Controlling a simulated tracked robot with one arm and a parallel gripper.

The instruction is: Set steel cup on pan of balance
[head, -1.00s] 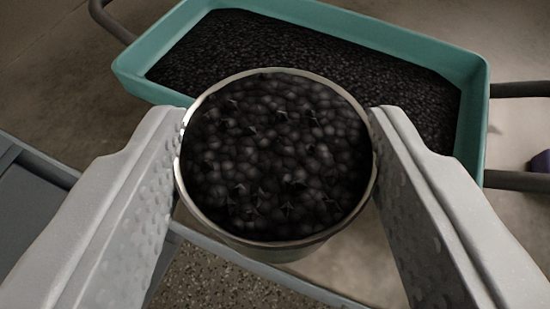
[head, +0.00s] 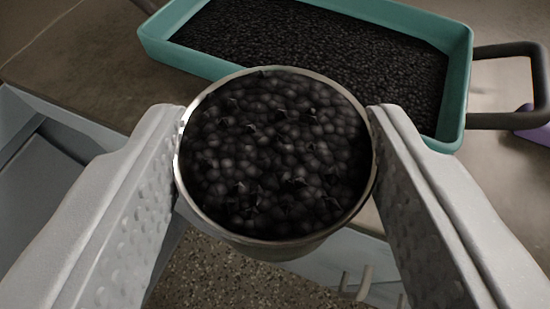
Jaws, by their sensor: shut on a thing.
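The steel cup (head: 290,249) is filled with dark round berry-like pieces (head: 275,150). My gripper (head: 276,140) is shut on the cup, with one finger on its left side and one on its right. The cup looks close to upright and is held up, with the floor showing below it. The balance and its pan are not in view.
A purple object (head: 535,130) is at the right. An open drawer-like recess (head: 40,190) is at left. Speckled floor (head: 225,275) shows below.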

